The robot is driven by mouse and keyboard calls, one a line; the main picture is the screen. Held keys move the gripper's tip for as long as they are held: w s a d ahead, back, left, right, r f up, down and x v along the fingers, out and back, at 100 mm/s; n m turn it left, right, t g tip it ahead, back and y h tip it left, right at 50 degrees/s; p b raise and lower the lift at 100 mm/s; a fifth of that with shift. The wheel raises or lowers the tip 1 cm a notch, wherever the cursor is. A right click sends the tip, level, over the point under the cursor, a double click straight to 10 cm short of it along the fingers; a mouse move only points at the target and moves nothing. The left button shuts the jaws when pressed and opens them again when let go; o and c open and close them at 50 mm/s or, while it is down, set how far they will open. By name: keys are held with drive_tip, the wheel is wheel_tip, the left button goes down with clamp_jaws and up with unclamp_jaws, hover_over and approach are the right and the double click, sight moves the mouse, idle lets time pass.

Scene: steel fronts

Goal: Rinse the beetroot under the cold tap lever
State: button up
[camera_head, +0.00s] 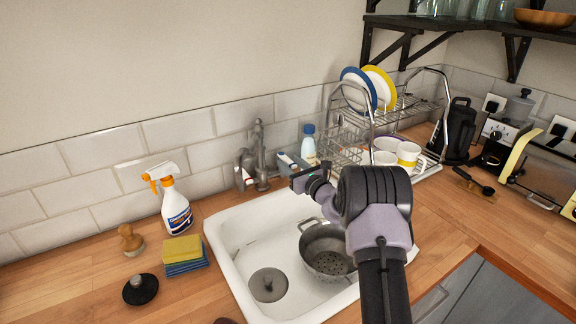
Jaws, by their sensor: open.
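The grey metal tap (259,157) stands behind the white sink (221,243), against the tiled wall. Its lever is too small to make out clearly, so I cannot tell which side is cold. My gripper (297,180) is open above the back of the sink, to the right of the tap and apart from it in the picture; my arm partly hides it. I see nothing between its fingers. I cannot identify a beetroot. A dark reddish-brown shape (225,321) is cut off by the bottom edge, and I cannot tell what it is.
A grey colander (322,250), partly behind my arm, and a grey round lid-like thing (268,285) lie in the sink. Left are a spray bottle (174,208), sponges (184,254), a brush (130,240) and a black knob-topped disc (140,289). A dish rack (410,107) stands behind right.

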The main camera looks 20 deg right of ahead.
drive_tip(key=shift+w+a, duration=0.15)
drive_tip(key=shift+w, duration=0.8)
clamp_jaws()
idle(0.7)
